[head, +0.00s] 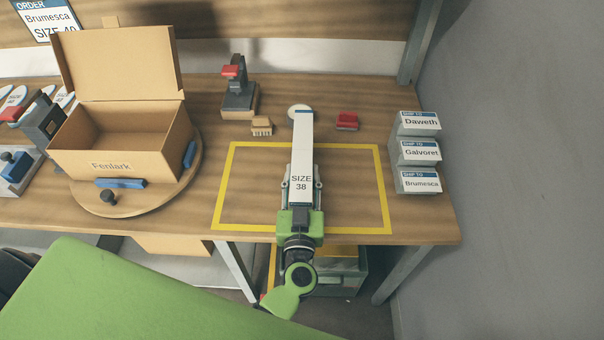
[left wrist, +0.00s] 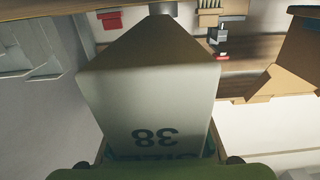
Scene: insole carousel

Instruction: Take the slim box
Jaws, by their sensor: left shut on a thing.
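A slim white box (head: 302,150) with a blue band at its far end and the print "SIZE 38" lies in front of my left gripper (head: 301,193). The gripper is shut on the near end of the box, with a finger on each side. The box points away from me, over the yellow-outlined area of the table. In the left wrist view the box (left wrist: 150,95) fills the middle, its "38" upside down. How high it is above the table is hard to tell. My right gripper is not in view.
An open carton (head: 110,165) marked "Fenlark" stands on a round turntable (head: 165,198) at left. A stamp press (head: 238,98), a brush (head: 262,126) and a red object (head: 347,121) are behind. "Ship to" holders (head: 420,152) stand at right. The yellow-outlined area (head: 350,200) is otherwise clear.

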